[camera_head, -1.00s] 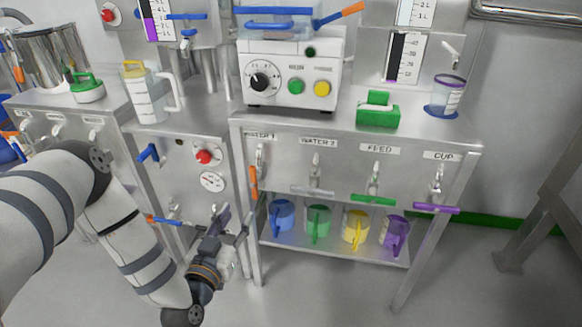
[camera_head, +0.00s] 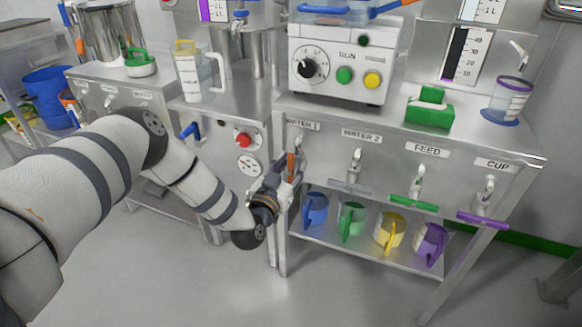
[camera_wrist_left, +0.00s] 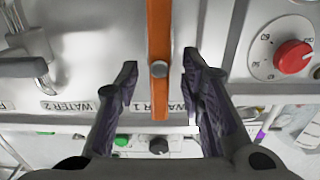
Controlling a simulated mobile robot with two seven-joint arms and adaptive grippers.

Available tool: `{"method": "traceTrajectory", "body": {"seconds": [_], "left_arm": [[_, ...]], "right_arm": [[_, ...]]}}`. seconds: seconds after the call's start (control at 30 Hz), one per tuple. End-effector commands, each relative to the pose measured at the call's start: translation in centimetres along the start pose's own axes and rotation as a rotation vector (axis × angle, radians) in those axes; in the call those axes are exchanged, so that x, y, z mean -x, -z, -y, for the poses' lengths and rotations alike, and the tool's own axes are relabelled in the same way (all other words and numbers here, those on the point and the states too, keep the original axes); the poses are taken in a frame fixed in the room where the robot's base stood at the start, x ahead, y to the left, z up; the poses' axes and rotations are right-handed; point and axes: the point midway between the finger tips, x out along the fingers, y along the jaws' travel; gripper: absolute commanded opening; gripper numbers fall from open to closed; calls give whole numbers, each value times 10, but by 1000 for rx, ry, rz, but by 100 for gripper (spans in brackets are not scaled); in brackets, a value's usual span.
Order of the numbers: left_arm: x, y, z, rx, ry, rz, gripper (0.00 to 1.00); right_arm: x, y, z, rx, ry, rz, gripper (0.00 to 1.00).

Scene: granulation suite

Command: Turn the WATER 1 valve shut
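The WATER 1 valve has an orange lever handle (camera_head: 291,163) hanging upright below its label (camera_head: 302,123) on the bench's front panel. In the left wrist view, where labels appear upside down, the orange handle (camera_wrist_left: 159,40) runs vertically with a round bolt on it. My left gripper (camera_head: 288,172) is at this handle. In the wrist view its two dark fingers (camera_wrist_left: 160,72) are apart, one on each side of the handle, with a visible gap on both sides. The gripper hides part of the handle in the head view. My right gripper is not in view.
WATER 2's grey handle (camera_head: 350,187), FEED's green handle (camera_head: 413,202) and CUP's purple handle (camera_head: 482,219) lie crosswise to the right. Coloured jugs stand on the shelf below, including a blue one (camera_head: 314,211). A red knob (camera_head: 243,140) sits on the panel to the left.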

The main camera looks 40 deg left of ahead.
Motion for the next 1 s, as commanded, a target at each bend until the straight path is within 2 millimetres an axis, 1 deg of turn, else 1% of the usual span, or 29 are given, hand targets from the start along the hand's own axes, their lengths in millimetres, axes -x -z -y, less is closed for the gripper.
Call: {"method": "traceTrajectory", "body": {"seconds": [0.03,0.07,0.1,0.17,0.2,0.23,0.47,1.0], "left_arm": [[0,0,0,0,0,0,36],[0,0,0,0,0,0,33],[0,0,0,0,0,0,24],[0,0,0,0,-1,0,11],[0,0,0,0,-1,0,2],[0,0,0,0,-1,0,0],[1,0,-1,-4,-2,1,0],[1,0,-3,-73,-6,0,0]], "right_arm": [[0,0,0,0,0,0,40],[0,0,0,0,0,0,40],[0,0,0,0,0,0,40],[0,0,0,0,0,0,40],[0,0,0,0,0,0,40],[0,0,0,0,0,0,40],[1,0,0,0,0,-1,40],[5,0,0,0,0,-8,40]]}}
